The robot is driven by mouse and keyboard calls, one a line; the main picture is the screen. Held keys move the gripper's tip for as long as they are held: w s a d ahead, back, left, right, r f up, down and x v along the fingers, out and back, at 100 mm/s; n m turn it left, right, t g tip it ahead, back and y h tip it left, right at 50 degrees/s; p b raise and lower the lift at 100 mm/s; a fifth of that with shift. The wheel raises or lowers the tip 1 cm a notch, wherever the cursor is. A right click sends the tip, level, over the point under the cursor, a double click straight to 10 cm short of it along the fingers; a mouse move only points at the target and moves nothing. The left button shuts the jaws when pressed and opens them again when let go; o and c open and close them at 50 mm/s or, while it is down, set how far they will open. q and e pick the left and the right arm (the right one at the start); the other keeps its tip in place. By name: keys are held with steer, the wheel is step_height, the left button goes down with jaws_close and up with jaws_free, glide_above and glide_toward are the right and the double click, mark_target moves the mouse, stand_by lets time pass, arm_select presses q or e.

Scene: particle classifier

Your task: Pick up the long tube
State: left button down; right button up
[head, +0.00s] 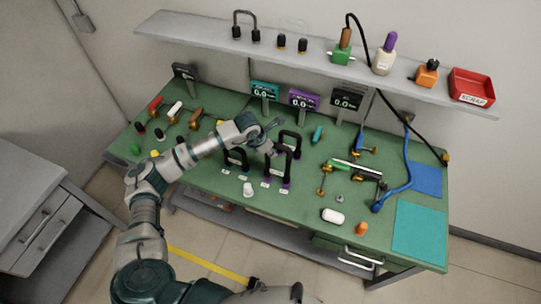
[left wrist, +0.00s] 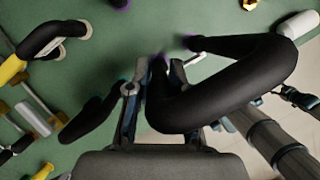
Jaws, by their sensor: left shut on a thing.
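The long tube (head: 290,168) is a tall black bent tube with purple ends, near the middle of the green bench. My left gripper (head: 271,150) is at its upper left part in the head view. In the left wrist view the black tube (left wrist: 232,93) shows large and curved, and one leg passes between the fingers of my left gripper (left wrist: 153,92). The gripper is shut on it. I cannot tell whether its ends are clear of the bench. My right gripper is not in view.
Two other black bent tubes, one to the left (head: 237,159) and one behind (head: 291,140), stand close by. A white cylinder (head: 248,189) is in front. Display stands (head: 304,101) are behind. Metal fittings (head: 352,169) lie to the right, before clear teal mat (head: 419,229).

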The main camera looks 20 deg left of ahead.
arm_select(q)
steer(key=s+d+r+b, duration=0.1)
steer(key=s+d, duration=0.1)
steer(key=s, duration=0.5)
steer(key=s+d+r+b, duration=0.1)
steer(key=s+d+r, duration=0.1)
steer(key=s, duration=0.6)
steer(key=shift+s+b, duration=0.25)
steer(key=shift+b, duration=0.05)
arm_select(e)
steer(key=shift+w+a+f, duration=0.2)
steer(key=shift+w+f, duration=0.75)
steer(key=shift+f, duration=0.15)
arm_select(q)
steer(key=shift+d+r, duration=0.1)
step_height(320, 180, up, 5)
steer(key=shift+f+p, duration=0.15)
steer(key=shift+p, duration=1)
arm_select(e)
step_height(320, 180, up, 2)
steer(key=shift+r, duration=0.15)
